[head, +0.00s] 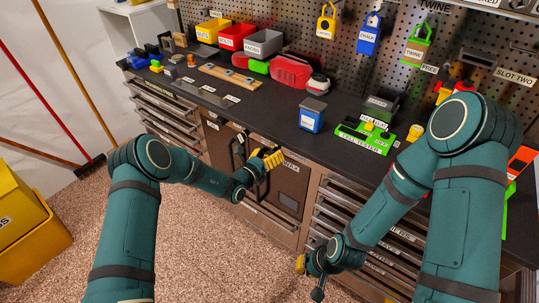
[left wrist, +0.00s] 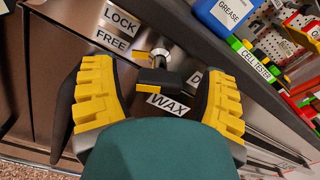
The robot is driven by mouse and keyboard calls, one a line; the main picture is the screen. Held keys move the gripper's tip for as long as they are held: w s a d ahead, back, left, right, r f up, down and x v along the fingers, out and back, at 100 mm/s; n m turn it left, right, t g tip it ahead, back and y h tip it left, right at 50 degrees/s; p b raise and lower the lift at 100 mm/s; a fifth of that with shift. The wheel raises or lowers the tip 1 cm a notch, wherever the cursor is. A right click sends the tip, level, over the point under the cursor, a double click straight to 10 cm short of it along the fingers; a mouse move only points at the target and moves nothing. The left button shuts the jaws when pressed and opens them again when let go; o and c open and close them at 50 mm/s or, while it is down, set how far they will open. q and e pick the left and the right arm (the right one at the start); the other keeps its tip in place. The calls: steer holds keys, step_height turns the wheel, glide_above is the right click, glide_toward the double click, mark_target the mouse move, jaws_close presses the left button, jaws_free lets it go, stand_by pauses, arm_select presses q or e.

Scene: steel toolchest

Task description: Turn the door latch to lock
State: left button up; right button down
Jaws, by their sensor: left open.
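The door latch shows in the left wrist view as a black grip (left wrist: 160,76) on a silver shaft, with a small yellow piece at its left pointing toward the FREE label (left wrist: 110,40). The LOCK label (left wrist: 121,18) is just above FREE. My left gripper (left wrist: 158,100) is open, its yellow-padded fingers on either side of the latch, apart from it. In the head view my left gripper (head: 262,166) is in front of the cabinet door (head: 288,188) and hides most of the latch. My right gripper (head: 312,268) hangs low before the drawers; its fingers are unclear.
The dark worktop (head: 270,105) runs above the door, with a blue grease box (head: 312,115) and a green cell tester (head: 365,136) on it. Drawers flank the door on both sides. Yellow bins (head: 25,220) stand at the left; the speckled floor between is clear.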

arm_select(q)
steer(key=c, duration=1.2)
steer(key=shift+m, duration=0.4)
steer(key=m, duration=0.4)
steer(key=shift+m, duration=2.6)
steer(key=shift+r, duration=0.1)
steer(key=o, duration=1.2)
steer(key=shift+d, duration=0.1)
